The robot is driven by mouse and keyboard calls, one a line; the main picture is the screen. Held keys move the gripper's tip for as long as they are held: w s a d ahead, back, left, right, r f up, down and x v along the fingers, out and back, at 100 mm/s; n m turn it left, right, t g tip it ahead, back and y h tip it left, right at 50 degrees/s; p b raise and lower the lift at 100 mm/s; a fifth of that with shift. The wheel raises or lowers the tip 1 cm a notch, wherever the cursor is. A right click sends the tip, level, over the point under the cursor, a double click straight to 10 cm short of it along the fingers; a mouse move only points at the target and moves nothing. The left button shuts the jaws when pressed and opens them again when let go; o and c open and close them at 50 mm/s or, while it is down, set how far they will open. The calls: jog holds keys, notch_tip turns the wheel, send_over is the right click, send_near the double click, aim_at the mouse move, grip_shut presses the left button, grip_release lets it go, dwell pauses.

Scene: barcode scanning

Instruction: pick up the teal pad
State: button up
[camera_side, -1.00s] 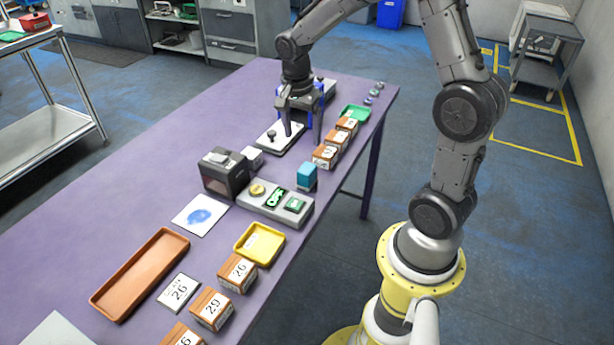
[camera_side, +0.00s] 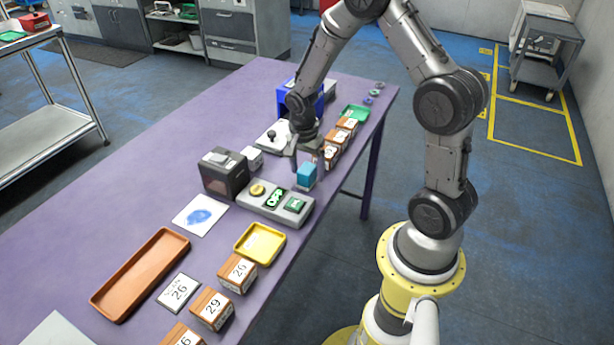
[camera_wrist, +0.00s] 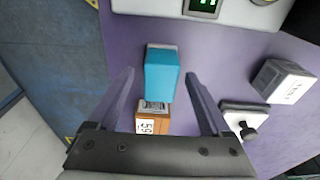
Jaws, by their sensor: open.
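The teal pad (camera_side: 306,177) is a small upright block on the purple table, beside the grey button panel. In the wrist view the teal pad (camera_wrist: 162,75) lies between and slightly ahead of my two fingertips. My gripper (camera_side: 307,158) is open and empty, pointing down just above and behind the pad in the side view. In the wrist view my gripper (camera_wrist: 159,78) has one finger on each side of the pad, with gaps. I cannot tell how far down the fingers reach along it.
Wooden numbered blocks (camera_side: 333,150) stand close behind the pad. The grey panel (camera_side: 278,208) with buttons is in front, the dark scanner box (camera_side: 223,174) to the left. A joystick plate (camera_side: 270,140) lies behind left. A yellow tray (camera_side: 259,243) stands nearer the camera.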

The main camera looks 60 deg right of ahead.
aim_at(308, 168)
grip_shut()
dwell(0.4)
jog(key=shift+r, duration=0.1)
jog(key=shift+r, duration=0.55)
notch_tip(308, 168, up, 2)
jog(key=shift+s+r, duration=0.1)
jog(key=shift+r, duration=0.1)
jog(key=s+a+r, duration=0.5)
jog(key=s+r, duration=0.4)
jog(key=s, duration=0.3)
jog(key=shift+s+a+r, duration=0.2)
jog(key=shift+s+a, duration=0.1)
jog(key=shift+a, duration=0.1)
